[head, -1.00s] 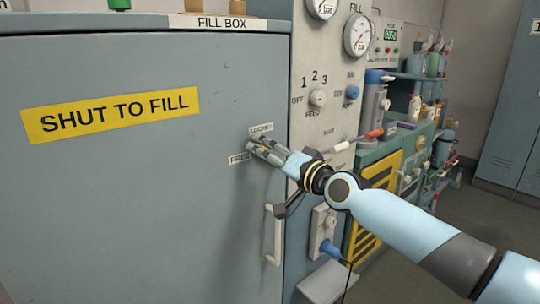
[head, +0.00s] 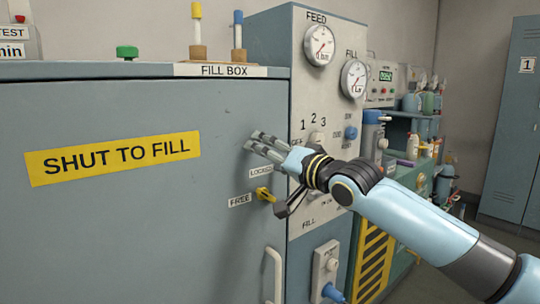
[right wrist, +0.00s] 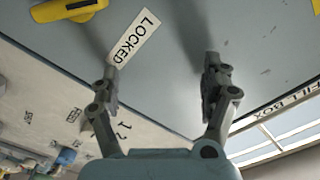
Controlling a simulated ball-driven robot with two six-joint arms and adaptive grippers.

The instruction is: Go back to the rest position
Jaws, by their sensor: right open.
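My right gripper (head: 262,145) is in front of the grey fill box door (head: 120,225), above the LOCKED label (head: 261,171). Its fingers are apart and empty in the right wrist view (right wrist: 160,75). A yellow latch handle (head: 265,195) on the door sits just below the gripper, between the LOCKED and FREE (head: 240,200) labels. The gripper is apart from it. The latch also shows at the top left of the right wrist view (right wrist: 68,10). My left gripper is out of view.
A panel with gauges (head: 319,45) and knobs stands right of the door. A white door handle (head: 273,275) is below the latch. Shelves with bottles (head: 430,105) and a grey locker (head: 512,130) are farther right.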

